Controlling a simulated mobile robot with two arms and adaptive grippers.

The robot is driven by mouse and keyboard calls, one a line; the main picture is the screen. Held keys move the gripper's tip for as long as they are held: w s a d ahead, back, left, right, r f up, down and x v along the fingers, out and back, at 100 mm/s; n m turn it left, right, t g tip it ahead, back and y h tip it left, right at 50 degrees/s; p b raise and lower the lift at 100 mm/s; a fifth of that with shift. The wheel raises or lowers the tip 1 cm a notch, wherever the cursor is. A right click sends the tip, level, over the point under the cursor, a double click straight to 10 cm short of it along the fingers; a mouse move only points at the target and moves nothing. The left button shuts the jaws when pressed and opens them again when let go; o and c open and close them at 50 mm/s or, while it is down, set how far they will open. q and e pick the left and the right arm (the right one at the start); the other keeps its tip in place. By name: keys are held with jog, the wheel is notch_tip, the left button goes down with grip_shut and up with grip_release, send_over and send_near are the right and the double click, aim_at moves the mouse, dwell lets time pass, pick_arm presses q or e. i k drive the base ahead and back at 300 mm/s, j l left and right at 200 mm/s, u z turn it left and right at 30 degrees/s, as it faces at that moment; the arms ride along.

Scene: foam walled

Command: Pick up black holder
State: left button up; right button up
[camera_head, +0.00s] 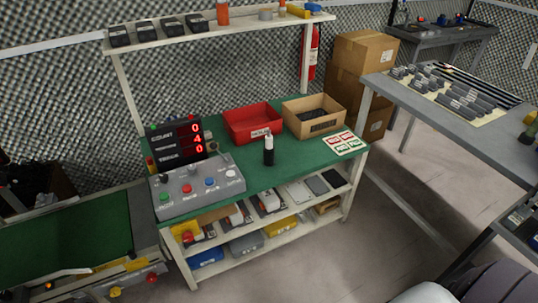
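A small upright black cylinder with a white top (269,152) stands on the green workbench top (215,180), in front of the red bin. Black parts (318,114) lie in the open cardboard box (297,124) at the back right of the bench; they are too small to tell apart. I cannot tell which of these is the black holder. Neither of my grippers shows in the head view.
A red bin (250,128), a grey control box with buttons (197,188) and a red-digit display (178,140) stand on the bench. A shelf (230,27) overhangs its back. A grey table with metal parts (470,125) stands right, with open floor between.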

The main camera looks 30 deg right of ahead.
aim_at(269, 154)
jog(key=i+l, duration=0.15)
jog(key=l, duration=0.2)
jog(key=i+l, duration=0.35)
jog(key=l, duration=0.3)
jog(key=i+l, duration=0.15)
jog(key=l, duration=0.15)
jog(key=i+l, duration=0.2)
jog(key=l, duration=0.15)
